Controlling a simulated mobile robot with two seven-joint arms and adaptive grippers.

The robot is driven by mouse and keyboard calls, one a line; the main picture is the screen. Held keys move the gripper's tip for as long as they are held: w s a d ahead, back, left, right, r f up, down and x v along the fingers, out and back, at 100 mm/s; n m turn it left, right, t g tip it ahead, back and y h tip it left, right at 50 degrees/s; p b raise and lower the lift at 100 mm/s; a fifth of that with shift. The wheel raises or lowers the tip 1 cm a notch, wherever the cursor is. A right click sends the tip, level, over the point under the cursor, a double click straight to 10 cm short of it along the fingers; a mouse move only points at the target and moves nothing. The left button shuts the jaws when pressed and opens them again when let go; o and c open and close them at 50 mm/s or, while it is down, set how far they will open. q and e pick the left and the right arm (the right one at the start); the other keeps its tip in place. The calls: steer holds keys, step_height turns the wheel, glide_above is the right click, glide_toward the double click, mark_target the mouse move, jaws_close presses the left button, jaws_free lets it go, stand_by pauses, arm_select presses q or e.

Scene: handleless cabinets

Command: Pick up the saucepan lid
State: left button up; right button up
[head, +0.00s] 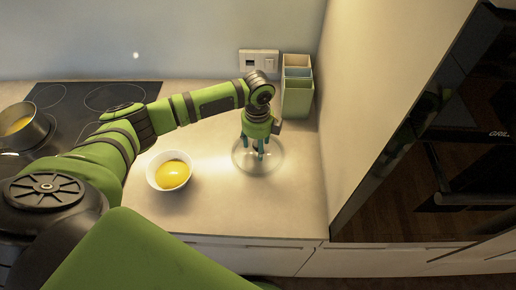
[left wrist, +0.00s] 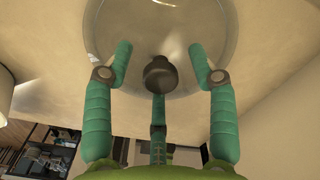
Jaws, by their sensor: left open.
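The saucepan lid (head: 270,159) is a clear glass disc lying on the counter, right of the bowl. In the left wrist view the glass lid (left wrist: 160,88) shows with its dark round knob (left wrist: 160,75) in the middle. My left gripper (head: 256,151) points down over the lid. In the left wrist view its green fingers (left wrist: 160,65) are open and spread on both sides of the knob, with a third finger below it. I cannot tell whether any finger touches the knob or glass. My right gripper is not in view.
A white bowl (head: 154,180) with yellow contents stands left of the lid. A saucepan (head: 36,140) with yellow contents stands on the black hob (head: 70,103) at far left. Green containers (head: 297,101) stand at the back near the side wall (head: 372,80). The counter front (head: 275,213) is clear.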

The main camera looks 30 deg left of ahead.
arm_select(q)
steer(key=c, duration=1.1)
steer(key=shift+r, duration=0.1)
jaws_close()
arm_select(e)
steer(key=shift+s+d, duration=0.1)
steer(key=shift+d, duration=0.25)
